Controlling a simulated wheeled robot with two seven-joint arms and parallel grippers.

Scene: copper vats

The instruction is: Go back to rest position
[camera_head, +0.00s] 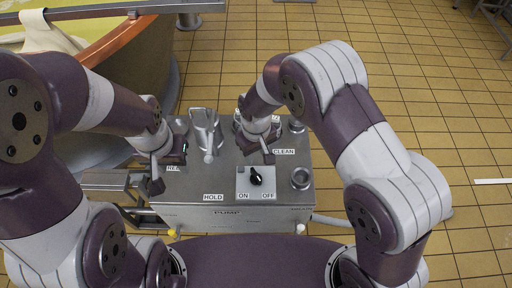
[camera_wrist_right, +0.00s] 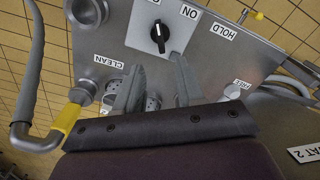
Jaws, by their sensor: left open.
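My left gripper (camera_head: 156,176) is open at the left edge of the steel pump box (camera_head: 232,218) in the head view, with nothing seen in it. My right gripper (camera_head: 266,150) is above the box's far right part, near the CLEAN label (camera_head: 284,152). In the right wrist view its two grey fingers (camera_wrist_right: 158,88) stand apart with no object held between them. The black ON/OFF knob (camera_head: 255,176) is just nearer to me than the right gripper. It also shows in the wrist view (camera_wrist_right: 159,36), beyond the fingertips. Neither gripper visibly holds anything.
A metal lever (camera_head: 205,132) rises from the box between my grippers. A round metal fitting (camera_head: 300,178) is at its right. A copper-rimmed vat (camera_head: 115,40) with a cloth (camera_head: 45,35) stands back left. Tiled floor (camera_head: 440,110) is open at right. A yellow-ended pipe (camera_wrist_right: 62,120) shows at wrist.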

